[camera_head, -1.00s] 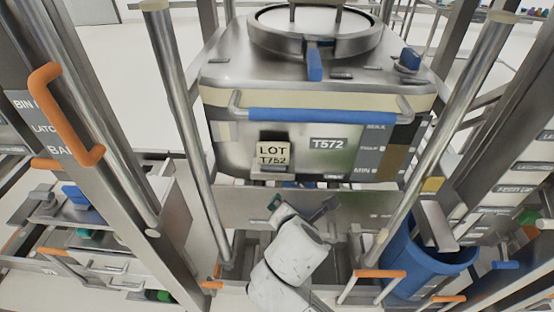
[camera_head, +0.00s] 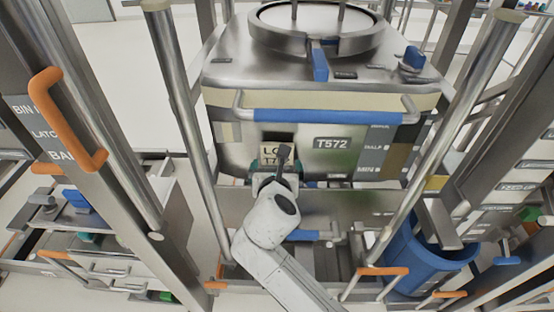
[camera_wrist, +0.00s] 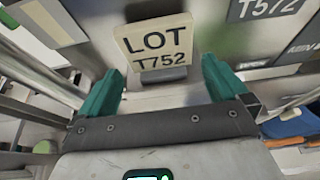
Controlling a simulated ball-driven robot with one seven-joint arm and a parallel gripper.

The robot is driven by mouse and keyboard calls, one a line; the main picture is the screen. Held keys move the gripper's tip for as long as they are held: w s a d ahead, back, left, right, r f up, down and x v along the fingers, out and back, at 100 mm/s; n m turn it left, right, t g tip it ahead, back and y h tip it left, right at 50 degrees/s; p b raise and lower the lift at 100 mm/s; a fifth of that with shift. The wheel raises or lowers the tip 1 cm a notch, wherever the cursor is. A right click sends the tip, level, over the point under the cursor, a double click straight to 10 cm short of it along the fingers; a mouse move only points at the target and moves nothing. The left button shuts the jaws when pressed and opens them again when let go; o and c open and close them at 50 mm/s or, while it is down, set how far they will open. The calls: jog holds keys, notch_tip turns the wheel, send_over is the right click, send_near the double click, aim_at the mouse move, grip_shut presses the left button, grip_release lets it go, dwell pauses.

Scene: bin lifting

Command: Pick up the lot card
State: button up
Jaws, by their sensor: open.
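The lot card (camera_wrist: 156,43) is a cream plate reading "LOT T752". In the wrist view it stands upright at the front of the steel bin, between and just beyond the two teal fingers. In the head view the card (camera_head: 270,151) is partly hidden behind my gripper (camera_head: 277,166). My gripper, also in the wrist view (camera_wrist: 162,82), is open, with one finger at each side of the card's lower part. I cannot tell whether either finger touches it.
The steel bin (camera_head: 225,110) has a blue front handle (camera_head: 325,116) above the card and a T572 label (camera_head: 332,143) to its right. Steel posts stand at both sides. A blue tub (camera_head: 425,262) stands at the lower right.

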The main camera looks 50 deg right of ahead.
aim_at(277, 161)
jog(key=shift+x, duration=2.35)
jog(key=shift+f, duration=0.2)
jog(key=shift+c, duration=0.5)
jog(key=shift+a, duration=0.1)
jog(key=c, duration=0.6)
